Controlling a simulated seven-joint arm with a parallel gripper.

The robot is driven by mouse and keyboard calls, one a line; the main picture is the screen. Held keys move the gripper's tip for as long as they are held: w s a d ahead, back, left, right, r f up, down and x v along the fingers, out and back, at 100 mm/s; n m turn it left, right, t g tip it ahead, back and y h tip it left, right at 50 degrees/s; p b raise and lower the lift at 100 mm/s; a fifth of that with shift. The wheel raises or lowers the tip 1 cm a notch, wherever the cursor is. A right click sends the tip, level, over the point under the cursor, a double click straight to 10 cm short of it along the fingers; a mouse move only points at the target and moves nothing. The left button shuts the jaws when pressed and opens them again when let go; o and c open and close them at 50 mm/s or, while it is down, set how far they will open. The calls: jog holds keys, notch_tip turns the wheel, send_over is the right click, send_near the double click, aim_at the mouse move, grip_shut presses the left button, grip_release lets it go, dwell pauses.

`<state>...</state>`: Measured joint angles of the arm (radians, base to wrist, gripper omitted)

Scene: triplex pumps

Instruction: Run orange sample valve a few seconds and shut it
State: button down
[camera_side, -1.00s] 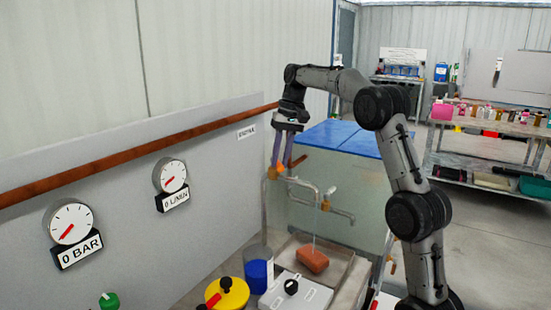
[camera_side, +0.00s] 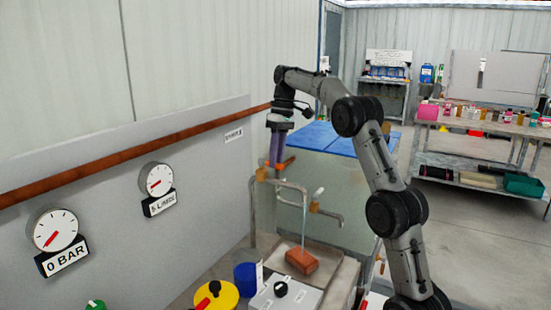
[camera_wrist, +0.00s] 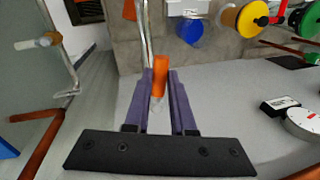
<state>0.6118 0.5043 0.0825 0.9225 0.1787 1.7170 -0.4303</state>
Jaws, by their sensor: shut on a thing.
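The orange sample valve handle (camera_side: 287,162) sits on a brass valve at the top of a pipe by the wall panel. My gripper (camera_side: 275,164) reaches down over it with purple fingers. In the wrist view the handle (camera_wrist: 159,78) lies between the fingertips of my gripper (camera_wrist: 159,74), which is shut on it. A pale stream (camera_side: 304,228) falls from the bent spout (camera_side: 294,184) towards a red-brown block (camera_side: 302,261) in the tray below. The flow gauge (camera_side: 156,180) appears to read 5 L/MIN. The pressure gauge (camera_side: 54,231) reads 0 BAR.
A second brass valve with a white handle (camera_side: 316,196) stands right of the spout. A blue container (camera_side: 246,277), a yellow knob (camera_side: 219,295) and a switch box (camera_side: 285,292) sit in front. A brown pipe (camera_side: 140,149) runs along the panel.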

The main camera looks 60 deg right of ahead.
dwell(0.4)
jog(key=c, duration=0.8)
grip_release()
jog(key=shift+o, duration=0.2)
jog(key=shift+r, duration=0.35)
notch_tip(320, 180, up, 2)
jog(key=shift+d+r, duration=0.1)
jog(key=s+a+r, duration=0.7)
jog(key=s+r, duration=0.3)
jog(key=s, duration=0.2)
jog(key=shift+a, duration=0.1)
